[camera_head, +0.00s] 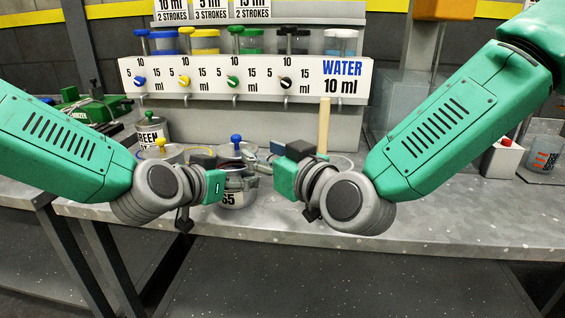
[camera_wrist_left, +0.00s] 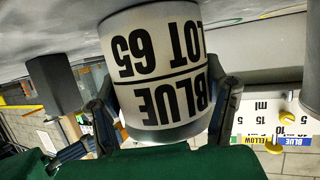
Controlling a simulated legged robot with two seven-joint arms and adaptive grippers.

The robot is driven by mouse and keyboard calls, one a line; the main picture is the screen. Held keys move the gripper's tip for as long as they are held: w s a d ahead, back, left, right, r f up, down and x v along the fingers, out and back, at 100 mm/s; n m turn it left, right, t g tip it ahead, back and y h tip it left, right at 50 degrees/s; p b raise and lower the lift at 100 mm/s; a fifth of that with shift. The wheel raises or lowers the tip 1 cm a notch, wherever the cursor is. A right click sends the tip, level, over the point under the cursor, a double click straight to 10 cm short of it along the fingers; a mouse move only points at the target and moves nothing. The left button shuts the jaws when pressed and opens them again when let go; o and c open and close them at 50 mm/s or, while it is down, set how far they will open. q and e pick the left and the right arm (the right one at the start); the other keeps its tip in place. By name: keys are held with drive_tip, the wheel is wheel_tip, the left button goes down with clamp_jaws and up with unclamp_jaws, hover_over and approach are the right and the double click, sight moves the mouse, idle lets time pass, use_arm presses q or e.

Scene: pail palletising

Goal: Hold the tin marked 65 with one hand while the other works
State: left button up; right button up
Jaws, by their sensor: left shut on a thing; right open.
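The white tin marked BLUE LOT 65 (camera_wrist_left: 165,60) fills the middle of the left wrist view, upside down in that picture. In the head view the tin (camera_head: 238,197) stands near the front of the bench, partly hidden by my left gripper. My left gripper (camera_head: 226,170) is shut on it from the left, and its fingers (camera_wrist_left: 165,112) lie on both sides of the tin in the left wrist view. My right gripper (camera_head: 279,162) is open and empty, just right of the tin. Its fingertips are partly hidden by its own wrist.
A dispenser (camera_head: 245,78) with colour-marked dials and a WATER 10 ml label stands behind. A tin with GREEN lettering (camera_head: 152,130) and a yellow knob (camera_head: 160,143) are left; a blue knob (camera_head: 236,139) is behind the tin. A wooden stick (camera_head: 323,130) stands upright. The front bench (camera_head: 420,222) is clear at right.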

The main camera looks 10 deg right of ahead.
use_arm(q)
drive_tip(key=shift+f, duration=0.2)
use_arm(e)
drive_tip(key=v, duration=0.6)
drive_tip(key=shift+s, duration=0.15)
drive_tip(key=shift+d, duration=0.1)
use_arm(q)
drive_tip(key=o, duration=1.7)
drive_tip(key=shift+o, duration=0.3)
drive_tip(key=shift+w, duration=0.1)
use_arm(e)
drive_tip(key=shift+f, duration=0.1)
